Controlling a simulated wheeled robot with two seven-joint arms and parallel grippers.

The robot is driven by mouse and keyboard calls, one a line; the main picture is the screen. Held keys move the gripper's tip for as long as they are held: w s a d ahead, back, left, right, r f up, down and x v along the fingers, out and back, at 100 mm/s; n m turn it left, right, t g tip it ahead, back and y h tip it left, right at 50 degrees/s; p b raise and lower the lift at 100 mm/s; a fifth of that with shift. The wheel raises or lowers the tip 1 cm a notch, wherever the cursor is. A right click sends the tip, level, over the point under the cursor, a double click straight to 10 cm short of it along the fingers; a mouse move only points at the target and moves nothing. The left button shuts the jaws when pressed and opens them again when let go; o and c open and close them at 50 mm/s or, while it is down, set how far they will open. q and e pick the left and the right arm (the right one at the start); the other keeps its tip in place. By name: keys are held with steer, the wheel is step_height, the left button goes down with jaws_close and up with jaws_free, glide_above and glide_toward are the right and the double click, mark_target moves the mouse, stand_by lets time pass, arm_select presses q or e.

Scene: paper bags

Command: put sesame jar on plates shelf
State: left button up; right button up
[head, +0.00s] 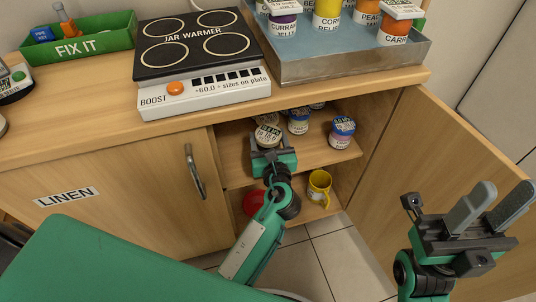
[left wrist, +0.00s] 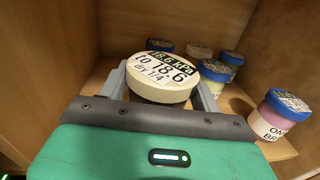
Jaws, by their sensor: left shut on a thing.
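A jar with a cream lid (head: 267,134) is inside the open cupboard, at its upper shelf (head: 312,154). It also shows in the left wrist view (left wrist: 160,80), its lid printed with "18.6 kPa", "to 18.6" and "dry 1/4". Its side label is hidden, so I cannot read whether it is sesame. My left gripper (head: 270,147) is shut on this jar, one finger on each side. I cannot tell whether the jar touches the shelf. My right gripper (head: 490,210) is open and empty, in front of the open right door. No plates label shows.
Several blue-lidded jars stand on the upper shelf, one (head: 342,132) to the right. A yellow mug (head: 319,187) and a red item (head: 253,203) are below. The open door (head: 430,165) bounds the right; the shut LINEN door (head: 110,195) is left. A jar warmer (head: 200,65) stands above.

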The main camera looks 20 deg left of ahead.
arm_select(q)
steer(key=shift+f+b, duration=1.05)
steer(key=shift+f, duration=1)
steer(key=shift+f, duration=0.1)
steer(key=o, duration=1.3)
